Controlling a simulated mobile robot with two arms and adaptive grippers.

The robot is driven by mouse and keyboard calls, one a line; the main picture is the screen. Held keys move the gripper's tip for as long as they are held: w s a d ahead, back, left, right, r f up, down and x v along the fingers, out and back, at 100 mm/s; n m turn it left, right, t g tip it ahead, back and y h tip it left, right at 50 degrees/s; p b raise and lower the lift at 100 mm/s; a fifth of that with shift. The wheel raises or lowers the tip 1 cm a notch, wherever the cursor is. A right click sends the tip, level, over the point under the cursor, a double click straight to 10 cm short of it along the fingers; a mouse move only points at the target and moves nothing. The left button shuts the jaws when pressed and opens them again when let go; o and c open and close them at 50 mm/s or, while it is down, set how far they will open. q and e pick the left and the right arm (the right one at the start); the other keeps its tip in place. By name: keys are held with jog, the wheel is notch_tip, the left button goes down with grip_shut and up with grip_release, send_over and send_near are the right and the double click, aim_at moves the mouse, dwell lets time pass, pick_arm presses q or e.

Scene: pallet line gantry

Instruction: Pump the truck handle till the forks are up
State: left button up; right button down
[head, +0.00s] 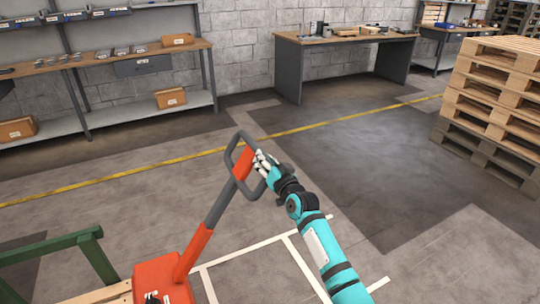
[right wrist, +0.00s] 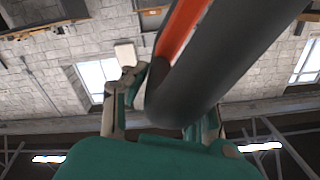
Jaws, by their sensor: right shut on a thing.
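The truck handle (head: 211,212) is a grey and orange bar that rises from the orange truck body (head: 160,279) at the bottom of the head view. It leans up and to the right and ends in a grey loop grip. My right gripper (head: 262,162) is shut on the right side of this loop. In the right wrist view the grey loop bar (right wrist: 205,75) passes between the fingers of my right gripper (right wrist: 165,100). The truck's forks are not in view. My left gripper is not in view.
A green frame (head: 55,246) and a wooden board (head: 105,293) are at the lower left. A stack of pallets (head: 500,90) stands at the right. A workbench (head: 345,45) and shelving (head: 110,65) line the wall. The floor between is clear, with yellow and white lines.

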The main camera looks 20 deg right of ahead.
jog(key=shift+d, duration=0.2)
jog(key=c, duration=1.1)
grip_release()
jog(key=shift+f, duration=0.1)
jog(key=shift+o, duration=0.2)
jog(key=s, duration=1.2)
jog(key=shift+d, duration=0.1)
